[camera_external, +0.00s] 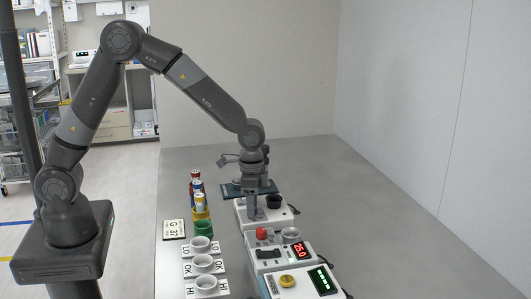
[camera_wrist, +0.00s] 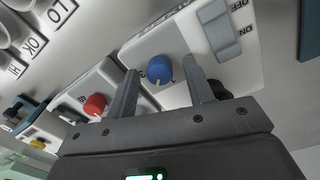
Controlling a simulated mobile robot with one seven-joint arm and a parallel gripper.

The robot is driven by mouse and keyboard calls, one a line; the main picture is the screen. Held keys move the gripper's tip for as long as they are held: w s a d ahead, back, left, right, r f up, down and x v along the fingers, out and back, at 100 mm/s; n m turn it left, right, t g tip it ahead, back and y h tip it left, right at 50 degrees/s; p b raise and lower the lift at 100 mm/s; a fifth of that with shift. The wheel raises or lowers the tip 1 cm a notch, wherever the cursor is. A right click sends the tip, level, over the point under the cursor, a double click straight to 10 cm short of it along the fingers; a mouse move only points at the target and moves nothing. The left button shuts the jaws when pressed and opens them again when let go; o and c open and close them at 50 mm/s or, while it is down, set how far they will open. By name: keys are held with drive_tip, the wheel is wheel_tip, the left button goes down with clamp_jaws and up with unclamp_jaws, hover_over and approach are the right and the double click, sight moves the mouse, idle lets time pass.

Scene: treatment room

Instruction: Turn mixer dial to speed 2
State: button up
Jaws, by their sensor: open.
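A blue dial (camera_wrist: 160,70) with a pale pointer mark sits on a white unit (camera_wrist: 150,42) with a grey ON/OFF rocker switch (camera_wrist: 218,28). In the external view the white unit (camera_external: 283,219) carries a black cup (camera_external: 273,201), and the dial is hidden behind my gripper. My gripper (camera_external: 252,216) points down over this unit. In the wrist view its fingers (camera_wrist: 158,67) are open, one on each side of the dial. I cannot tell whether they touch it.
A unit with a red knob (camera_external: 262,233) and a red display (camera_external: 299,250) stands nearer the camera, then one with a yellow knob (camera_external: 287,281). White holders marked LO, OK and HI (camera_external: 222,286) and coloured tubes (camera_external: 196,185) stand left. The table (camera_external: 370,220) is clear on the right.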

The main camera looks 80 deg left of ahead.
wheel_tip(320, 180, up, 11)
drive_tip(key=shift+a, duration=0.15)
idle(0.6)
drive_tip(key=s+a+r+n+t, duration=0.2)
drive_tip(key=s+a+r+t, duration=0.1)
drive_tip(key=s+r, duration=0.85)
drive_tip(key=s+a+n+t, duration=0.1)
drive_tip(key=s+a+t, duration=0.1)
drive_tip(key=s, duration=1.5)
drive_tip(key=shift+s+a+f+n+t, duration=0.2)
drive_tip(key=shift+s+n+t, duration=0.1)
drive_tip(key=shift+t, duration=0.1)
idle(0.8)
